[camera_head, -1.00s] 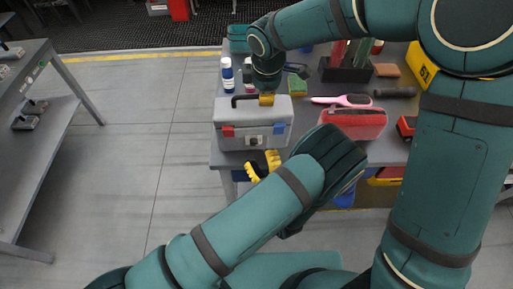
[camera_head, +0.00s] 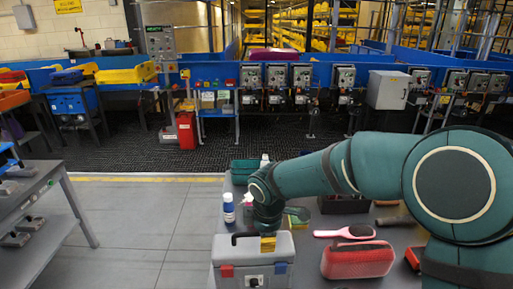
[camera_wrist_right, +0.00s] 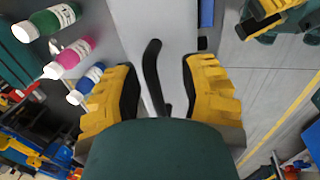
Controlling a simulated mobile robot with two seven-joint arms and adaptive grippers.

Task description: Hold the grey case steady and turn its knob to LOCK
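The grey case (camera_head: 232,256) stands on the table at the bottom of the head view, its front cut off by the frame edge. It has a blue latch, a red latch and a black handle (camera_head: 237,237). A dark knob (camera_head: 254,281) shows at its front; its setting is unreadable. My right gripper (camera_head: 268,243) is at the case top by the handle. In the right wrist view its yellow fingers (camera_wrist_right: 160,92) are apart, with the black handle (camera_wrist_right: 153,72) between them and gaps visible. My left gripper (camera_wrist_right: 268,12) shows only partly in the wrist view, at the upper right.
A bottle (camera_head: 229,210), a pink brush (camera_head: 345,232), a red pouch (camera_head: 358,261) and a teal bin (camera_head: 243,172) crowd the table behind and right of the case. A grey table (camera_head: 40,205) stands to the left, with clear floor (camera_head: 140,230) between.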

